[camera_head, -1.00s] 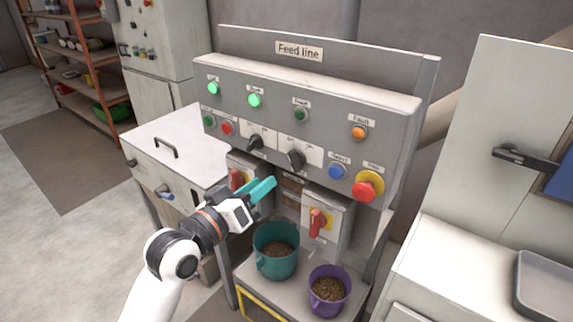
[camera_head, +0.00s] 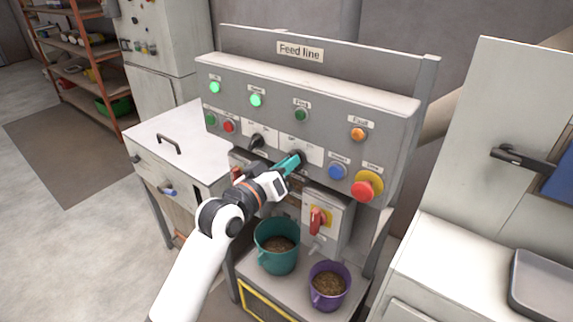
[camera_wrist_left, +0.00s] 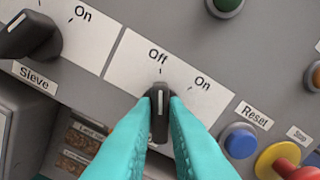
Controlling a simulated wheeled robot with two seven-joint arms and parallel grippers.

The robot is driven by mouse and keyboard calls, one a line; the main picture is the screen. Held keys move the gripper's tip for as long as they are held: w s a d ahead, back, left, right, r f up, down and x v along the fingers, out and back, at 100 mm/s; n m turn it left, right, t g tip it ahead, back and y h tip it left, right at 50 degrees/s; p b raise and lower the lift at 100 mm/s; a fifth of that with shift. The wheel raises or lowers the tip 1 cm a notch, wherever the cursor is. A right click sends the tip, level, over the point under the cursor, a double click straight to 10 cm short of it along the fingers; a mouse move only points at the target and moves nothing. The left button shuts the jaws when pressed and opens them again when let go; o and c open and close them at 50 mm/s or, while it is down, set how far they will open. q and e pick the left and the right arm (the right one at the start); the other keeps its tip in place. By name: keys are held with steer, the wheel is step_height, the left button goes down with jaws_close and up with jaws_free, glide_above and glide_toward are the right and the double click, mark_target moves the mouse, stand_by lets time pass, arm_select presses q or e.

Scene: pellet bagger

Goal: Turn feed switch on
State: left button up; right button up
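The switch with Off and On marks (camera_wrist_left: 160,103) is a black knob on a white plate on the grey Feed line panel (camera_head: 384,105). Its white line points up at Off in the left wrist view. Its name label is hidden behind my fingers. My left gripper (camera_wrist_left: 160,98) has its teal fingertips on either side of the knob, close against it. In the head view the left gripper (camera_head: 296,160) covers part of this switch. The Feed lamp (camera_head: 302,115) above is dark green and unlit. My right gripper is not seen.
The Sieve knob (camera_wrist_left: 30,35) is at left. A blue Reset button (camera_wrist_left: 240,140) and a red stop button (camera_head: 363,191) are at right. A red-handled box (camera_head: 330,215), teal bucket (camera_head: 278,262) and purple bucket (camera_head: 317,301) are below.

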arm_select(q)
jaws_close()
steer(key=m+p, duration=0.1)
steer(key=m, duration=0.5)
steer(key=m+p, duration=0.1)
steer(key=m, duration=0.4)
steer(key=shift+s+d+m, duration=0.15)
steer(key=shift+m, duration=0.25)
stand_by(0.4)
steer(key=o, duration=0.5)
jaws_free()
steer(key=shift+o, duration=0.2)
